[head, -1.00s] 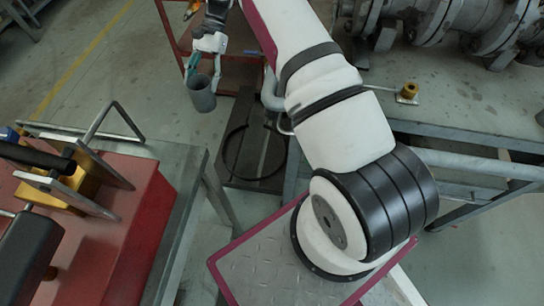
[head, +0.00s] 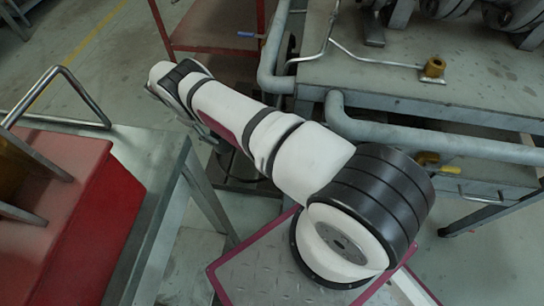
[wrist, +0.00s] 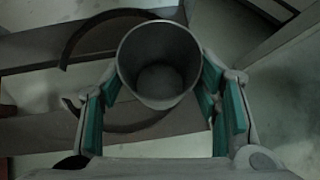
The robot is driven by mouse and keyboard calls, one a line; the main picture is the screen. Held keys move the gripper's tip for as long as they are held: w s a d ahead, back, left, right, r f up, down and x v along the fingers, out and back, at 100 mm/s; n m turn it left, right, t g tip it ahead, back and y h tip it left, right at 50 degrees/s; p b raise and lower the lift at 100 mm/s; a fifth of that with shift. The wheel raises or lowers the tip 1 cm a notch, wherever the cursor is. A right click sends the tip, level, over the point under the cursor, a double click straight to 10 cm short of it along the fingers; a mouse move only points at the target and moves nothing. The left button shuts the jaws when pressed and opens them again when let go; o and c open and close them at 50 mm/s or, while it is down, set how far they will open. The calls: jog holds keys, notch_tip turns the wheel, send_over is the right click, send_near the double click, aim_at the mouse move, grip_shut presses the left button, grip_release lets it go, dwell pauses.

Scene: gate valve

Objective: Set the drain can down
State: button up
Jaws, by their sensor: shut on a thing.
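The drain can (wrist: 158,78) is a grey, open-topped cylinder that looks empty inside in the wrist view. My gripper (wrist: 160,92) is shut on it, with green pads at the can's left and right sides. The can looks upright, with its mouth towards the wrist camera. I cannot tell whether the can's base touches the plate. In the head view my arm hides the can and most of the gripper.
A steel bench (head: 178,185) with a red box (head: 85,215) stands at left. A grey table (head: 450,100) with pipes (head: 430,138) stands at right. A red-framed cart (head: 205,40) is behind. The dark plate lies on the floor between the benches.

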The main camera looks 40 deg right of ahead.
jog(key=f+n+t+h+b, duration=0.1)
jog(key=f, duration=0.2)
jog(key=d+f+n+t+h+b, duration=0.1)
jog(key=f+n, duration=0.1)
jog(key=f+n+t+b, duration=0.1)
jog(key=f+n, duration=0.1)
jog(key=f, duration=0.1)
jog(key=shift+w+d+f+h, duration=0.2)
jog(key=shift+f+h, duration=0.1)
jog(key=shift+h, duration=0.1)
jog(key=shift+s+d+f, duration=0.1)
jog(key=shift+d, duration=0.15)
jog(key=shift+s+d+f+b, duration=0.5)
jog(key=shift+s+d, duration=0.85)
jog(key=shift+d, duration=1.2)
jog(key=shift+s+d+f+b, duration=0.3)
jog(key=shift+s+d+f, duration=0.7)
jog(key=shift+d, duration=1.6)
jog(key=shift+s+d+f+b, duration=0.25)
jog(key=shift+s+d+b, duration=0.15)
jog(key=shift+s+d, duration=1.7)
jog(key=shift+w+d, duration=0.45)
jog(key=shift+f, duration=0.2)
jog(key=o, duration=1.8)
